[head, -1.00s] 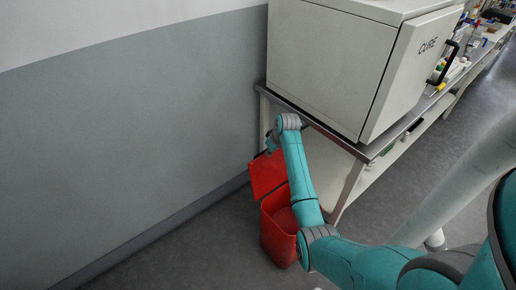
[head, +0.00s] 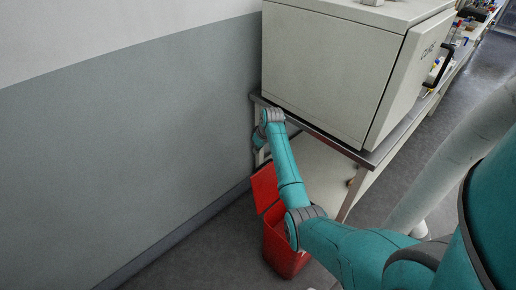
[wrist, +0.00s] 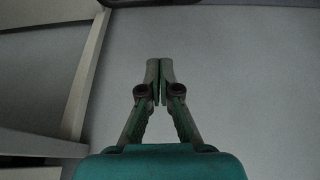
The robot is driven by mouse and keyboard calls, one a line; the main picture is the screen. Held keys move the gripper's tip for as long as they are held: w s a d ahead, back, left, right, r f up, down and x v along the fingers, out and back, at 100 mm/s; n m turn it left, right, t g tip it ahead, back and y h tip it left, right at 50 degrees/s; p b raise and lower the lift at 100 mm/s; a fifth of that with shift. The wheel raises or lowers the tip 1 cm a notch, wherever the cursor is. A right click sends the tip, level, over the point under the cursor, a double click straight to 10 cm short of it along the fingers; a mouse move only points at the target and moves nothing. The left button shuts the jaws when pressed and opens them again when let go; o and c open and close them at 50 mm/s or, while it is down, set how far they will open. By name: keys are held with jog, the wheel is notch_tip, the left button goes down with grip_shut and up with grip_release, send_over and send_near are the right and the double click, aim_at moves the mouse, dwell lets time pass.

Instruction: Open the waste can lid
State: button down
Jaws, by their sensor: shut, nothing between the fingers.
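The red waste can (head: 284,258) stands on the floor beside the metal table in the head view. Its red lid (head: 264,187) is raised and tilted up at the back, towards the wall. My arm passes in front of the can and hides part of it and of its opening. My gripper (wrist: 159,70) is shut and empty in the wrist view, with its fingertips together. The can does not show clearly in the wrist view.
A metal table (head: 312,128) carries a large white cabinet (head: 335,70) right of the can. A grey wall (head: 130,150) runs along the left. The grey floor (head: 175,270) in front of the wall is free. A bench with small items (head: 466,32) lies far right.

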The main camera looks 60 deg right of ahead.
aim_at(263, 166)
notch_tip(263, 166, down, 6)
jog(key=s, duration=0.1)
jog(key=shift+s+a, duration=0.2)
jog(key=shift+s, duration=0.2)
dwell(0.4)
jog(key=shift+r, duration=0.1)
jog(key=s, duration=0.1)
jog(key=s+r+t, duration=0.1)
jog(key=s, duration=0.1)
jog(key=s+a+t, duration=0.1)
jog(key=shift+s+r+h, duration=0.2)
jog(key=shift+r+h, duration=0.05)
jog(key=shift+h, duration=0.05)
dwell(0.4)
